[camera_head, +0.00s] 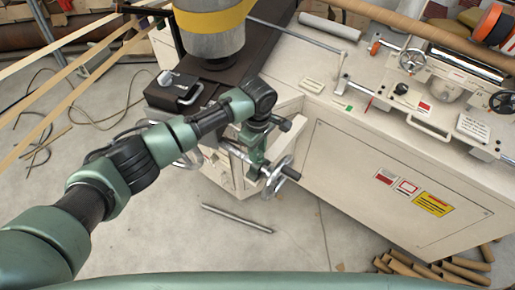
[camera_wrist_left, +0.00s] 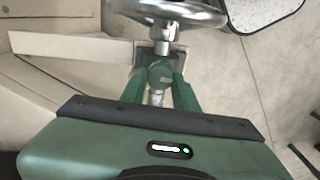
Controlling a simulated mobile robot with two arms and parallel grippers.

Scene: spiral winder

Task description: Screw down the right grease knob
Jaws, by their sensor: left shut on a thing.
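My left gripper (camera_wrist_left: 160,80) is shut on a small dark green knob (camera_wrist_left: 160,74), with one green finger on each side of it. A metallic stem shows below the knob between the fingers. In the head view the left gripper (camera_head: 257,160) points down at the front corner of the machine, beside a metal handwheel (camera_head: 279,178). The knob is hidden there by the gripper. The handwheel (camera_wrist_left: 172,11) also shows just beyond the fingers in the wrist view. My right gripper is not in view.
The cream machine cabinet (camera_head: 350,185) fills the right side. A grey cylinder with a yellow band (camera_head: 212,22) stands behind the gripper. A metal rod (camera_head: 237,218) lies on the floor, and cardboard tubes (camera_head: 440,268) lie at the lower right.

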